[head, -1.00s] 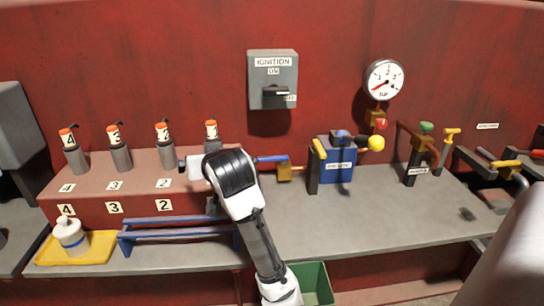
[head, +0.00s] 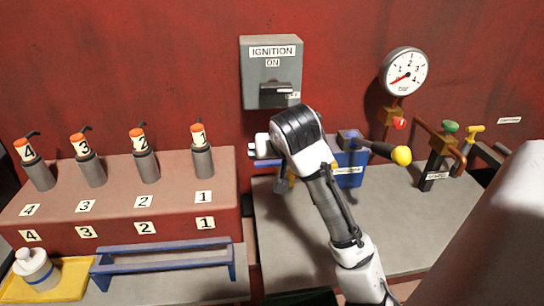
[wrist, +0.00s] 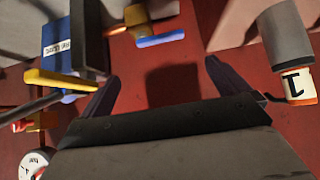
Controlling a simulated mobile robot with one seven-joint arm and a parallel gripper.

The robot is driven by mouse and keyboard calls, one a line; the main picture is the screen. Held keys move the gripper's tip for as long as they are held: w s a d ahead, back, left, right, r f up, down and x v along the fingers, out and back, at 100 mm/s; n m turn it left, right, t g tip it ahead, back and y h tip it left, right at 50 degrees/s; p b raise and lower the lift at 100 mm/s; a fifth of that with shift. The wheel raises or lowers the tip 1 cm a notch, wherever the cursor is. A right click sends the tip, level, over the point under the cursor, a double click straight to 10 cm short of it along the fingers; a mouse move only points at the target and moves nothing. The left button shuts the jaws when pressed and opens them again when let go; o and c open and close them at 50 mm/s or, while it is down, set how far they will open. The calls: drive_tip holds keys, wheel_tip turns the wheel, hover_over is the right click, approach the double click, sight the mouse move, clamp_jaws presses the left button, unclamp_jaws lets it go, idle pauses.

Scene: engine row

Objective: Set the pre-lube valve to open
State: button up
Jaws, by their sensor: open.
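A small valve with a brass body (head: 283,184) and a blue lever (head: 266,162) stands left of a blue box (head: 349,172) with a white label. The label is too blurred to read surely. In the wrist view the blue lever (wrist: 160,40) points to the right from its brass body (wrist: 137,18). My gripper (head: 254,147) is open and empty, in front of the red wall just above the blue lever. In the wrist view its fingers (wrist: 160,88) are apart, with the lever beyond them and not between them. My arm hides part of the valve.
A yellow handle (wrist: 60,80) on a dark post and a yellow-knobbed lever (head: 401,155) are close by. The ignition box (head: 271,73) hangs above. The injector labelled 1 (head: 201,150) stands to the left. A gauge (head: 404,73) is at right.

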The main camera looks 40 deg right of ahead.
sight(272, 162)
drive_tip(key=p+x, duration=0.2)
drive_tip(key=x, duration=1.1)
drive_tip(key=shift+f+p, duration=0.1)
drive_tip(key=shift+p, duration=0.2)
drive_tip(key=c, duration=1)
drive_tip(key=shift+c, duration=0.2)
